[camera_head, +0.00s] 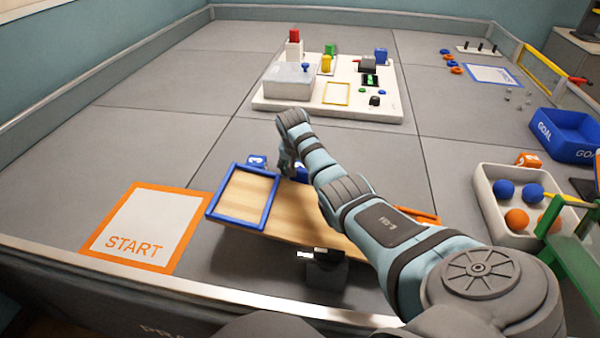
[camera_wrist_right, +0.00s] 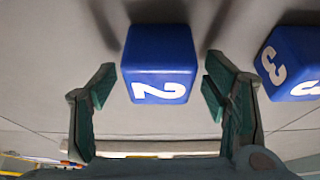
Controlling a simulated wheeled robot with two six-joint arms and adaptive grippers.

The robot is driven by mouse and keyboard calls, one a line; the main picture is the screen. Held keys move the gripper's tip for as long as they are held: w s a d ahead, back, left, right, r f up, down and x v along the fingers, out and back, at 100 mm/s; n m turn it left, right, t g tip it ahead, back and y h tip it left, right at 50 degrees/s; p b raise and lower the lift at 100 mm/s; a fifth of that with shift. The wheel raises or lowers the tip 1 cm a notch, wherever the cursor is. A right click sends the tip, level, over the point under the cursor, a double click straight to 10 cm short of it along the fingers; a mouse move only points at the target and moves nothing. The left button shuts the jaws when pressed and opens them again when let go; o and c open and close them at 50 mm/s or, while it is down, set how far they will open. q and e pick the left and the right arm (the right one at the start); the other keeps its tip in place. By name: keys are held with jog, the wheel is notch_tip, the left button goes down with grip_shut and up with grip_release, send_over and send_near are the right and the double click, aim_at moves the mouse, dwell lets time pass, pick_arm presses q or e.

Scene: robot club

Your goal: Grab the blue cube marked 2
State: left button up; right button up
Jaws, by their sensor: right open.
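A blue cube marked 2 (camera_wrist_right: 160,62) is in the middle of the right wrist view, with its white numeral turned over. My right gripper (camera_wrist_right: 158,88) is open, with one finger on each side of the cube and gaps showing. A second blue cube, marked 3 (camera_wrist_right: 290,62), is to the right of it in that view. In the head view my right gripper (camera_head: 288,166) is low behind the wooden board. A small blue patch (camera_head: 302,173) shows beside it, mostly hidden by my arm. Another blue cube with a white mark (camera_head: 257,161) is just left of it.
The tilted wooden board (camera_head: 290,212), with a blue frame (camera_head: 238,220) on its left end, is close in front. A white platform (camera_head: 275,103) with several items stands beyond. A ball tray (camera_head: 490,205) and blue goal bin (camera_head: 548,140) are right.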

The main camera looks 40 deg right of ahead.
jog(key=c, duration=1.3)
jog(key=shift+o, duration=0.2)
jog(key=shift+r, duration=0.2)
